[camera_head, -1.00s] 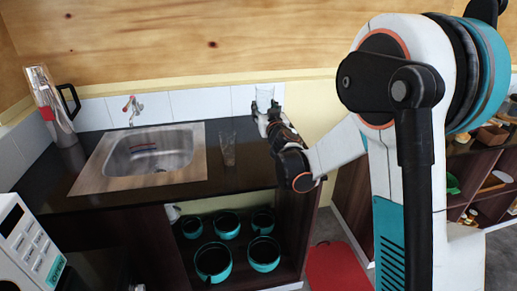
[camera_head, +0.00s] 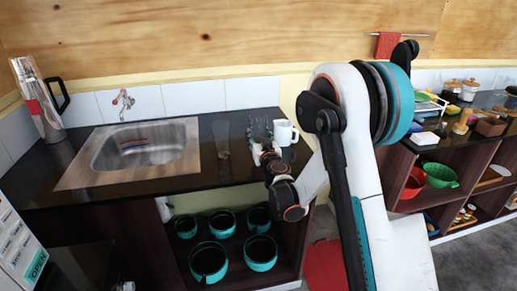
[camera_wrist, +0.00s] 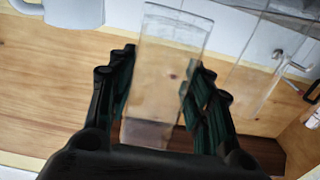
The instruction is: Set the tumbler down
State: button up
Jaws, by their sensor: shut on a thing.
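The tumbler (camera_wrist: 168,38) is a clear, see-through glass. In the wrist view it lies between the two dark fingers of my gripper (camera_wrist: 162,72), which is shut on it. In the head view my gripper (camera_head: 263,149) is over the right end of the dark counter, and the tumbler (camera_head: 258,127) shows only faintly at its tip. I cannot tell whether the tumbler's base touches the counter.
A white mug (camera_head: 285,133) stands just right of my gripper; it also shows in the wrist view (camera_wrist: 74,12). Another clear glass (camera_head: 222,138) stands to the left, beside the sink (camera_head: 145,148). Tiled wall (camera_head: 252,93) runs behind. Teal pots (camera_head: 208,262) sit below.

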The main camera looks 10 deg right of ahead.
jog(key=shift+f+b, duration=0.7)
jog(key=shift+f, duration=1.3)
jog(key=shift+f, duration=0.2)
jog(key=o, duration=1.2)
jog(key=shift+r, duration=0.15)
